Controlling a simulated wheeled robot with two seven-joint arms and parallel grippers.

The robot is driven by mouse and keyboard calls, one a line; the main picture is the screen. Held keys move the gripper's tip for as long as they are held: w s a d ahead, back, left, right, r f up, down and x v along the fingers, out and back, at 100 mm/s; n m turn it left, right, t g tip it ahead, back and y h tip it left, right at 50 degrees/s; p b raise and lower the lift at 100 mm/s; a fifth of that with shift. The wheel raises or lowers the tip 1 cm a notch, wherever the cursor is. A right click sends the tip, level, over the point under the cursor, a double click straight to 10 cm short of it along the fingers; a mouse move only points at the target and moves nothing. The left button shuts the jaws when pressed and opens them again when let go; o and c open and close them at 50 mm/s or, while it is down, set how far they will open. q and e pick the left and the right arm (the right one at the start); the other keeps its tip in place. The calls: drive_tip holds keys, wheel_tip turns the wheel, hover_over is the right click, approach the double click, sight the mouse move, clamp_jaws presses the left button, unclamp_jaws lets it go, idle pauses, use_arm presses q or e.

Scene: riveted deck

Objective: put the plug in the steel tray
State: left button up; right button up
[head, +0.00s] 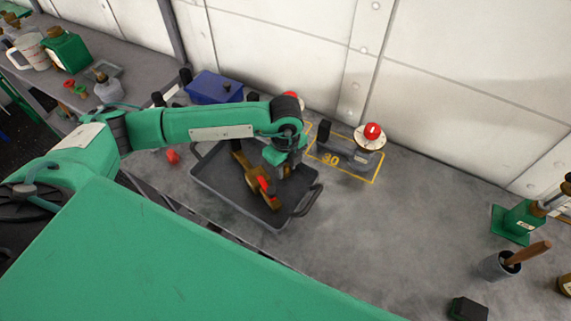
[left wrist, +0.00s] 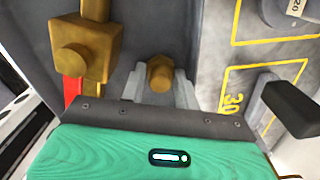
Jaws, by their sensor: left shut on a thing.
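The steel tray (head: 226,193) is a dark grey, shallow tray with a handle at each end, on the deck bench in the head view. A brass valve with a red handle (head: 249,180) lies in it; the valve's brass body also shows in the left wrist view (left wrist: 85,48). My left gripper (head: 284,173) is over the right part of the tray, beside the valve. In the left wrist view it is shut on the plug (left wrist: 159,73), a small brass hex-headed piece between the pale fingers. The gripper hides the plug in the head view. I cannot tell its height above the tray floor.
A yellow outline marked 30 (head: 330,159) and a unit with a red button (head: 372,131) are right of the tray. A blue box (head: 213,87) stands behind. A brush in a cup (head: 497,265) stands at right. The bench between is clear.

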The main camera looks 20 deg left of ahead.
sight(286, 166)
use_arm(q)
drive_tip(key=shift+f, duration=0.1)
drive_tip(key=o, duration=0.7)
use_arm(e)
drive_tip(key=shift+a+f, duration=0.15)
drive_tip(key=shift+a, duration=0.2)
use_arm(q)
drive_tip(key=shift+r, duration=0.25)
drive_tip(key=shift+r+b, duration=1.1)
drive_tip(key=shift+r, duration=4.8)
use_arm(e)
drive_tip(key=shift+d+f, duration=0.3)
drive_tip(key=shift+f, duration=0.65)
drive_tip(key=shift+a, duration=0.15)
